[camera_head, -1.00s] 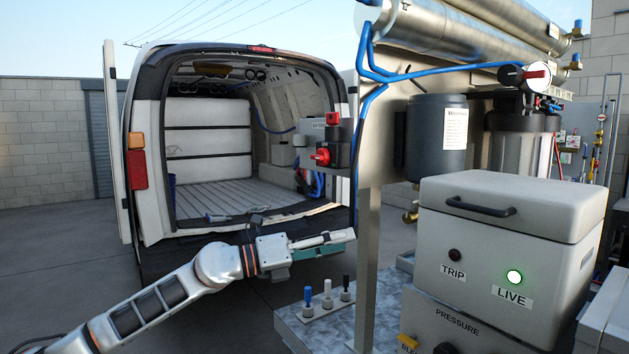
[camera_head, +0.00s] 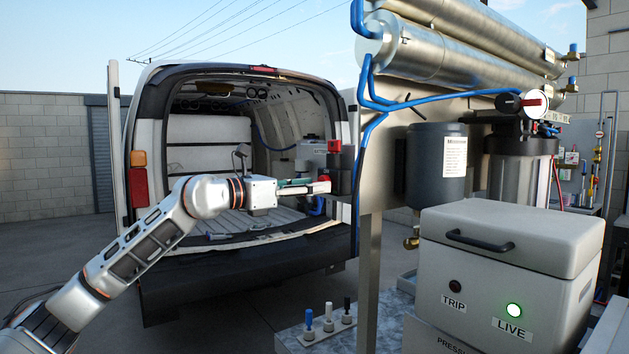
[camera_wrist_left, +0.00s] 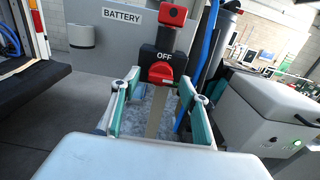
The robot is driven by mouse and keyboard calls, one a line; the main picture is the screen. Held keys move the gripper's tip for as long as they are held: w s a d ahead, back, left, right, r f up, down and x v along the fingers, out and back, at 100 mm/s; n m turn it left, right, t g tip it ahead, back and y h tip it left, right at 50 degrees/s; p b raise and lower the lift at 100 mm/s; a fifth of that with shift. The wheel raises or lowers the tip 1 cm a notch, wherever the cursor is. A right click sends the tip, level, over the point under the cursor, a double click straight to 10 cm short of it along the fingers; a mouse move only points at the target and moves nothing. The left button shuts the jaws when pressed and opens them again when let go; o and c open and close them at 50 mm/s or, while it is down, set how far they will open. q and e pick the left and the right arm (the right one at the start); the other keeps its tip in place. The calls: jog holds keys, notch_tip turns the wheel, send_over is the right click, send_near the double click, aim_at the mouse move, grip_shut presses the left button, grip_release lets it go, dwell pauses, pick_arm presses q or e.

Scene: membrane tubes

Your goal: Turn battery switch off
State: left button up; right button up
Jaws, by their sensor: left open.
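The battery switch has a red knob (camera_wrist_left: 160,73) on a dark block, under a label reading OFF (camera_wrist_left: 164,56). A BATTERY sign (camera_wrist_left: 122,15) is on the grey box behind it. In the head view the red knob is largely hidden behind my gripper. My left gripper (camera_head: 326,185) is open at the switch's height. In the wrist view its two fingers (camera_wrist_left: 159,82) stand either side of the knob, with a gap visible on each side. I cannot tell how far the tips are from it. My right gripper is not in view.
A second red part (camera_wrist_left: 173,15) sits above the switch. A metal post and panel (camera_head: 369,270) with blue hoses stands close to the right. A grey case (camera_head: 510,240) shows a lit green LIVE lamp (camera_head: 513,310). The van's open rear (camera_head: 225,150) is behind my arm.

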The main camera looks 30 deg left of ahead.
pick_arm(q)
jog(key=shift+w+d, duration=0.25)
jog(key=shift+w, duration=0.4)
jog(key=c, duration=1.1)
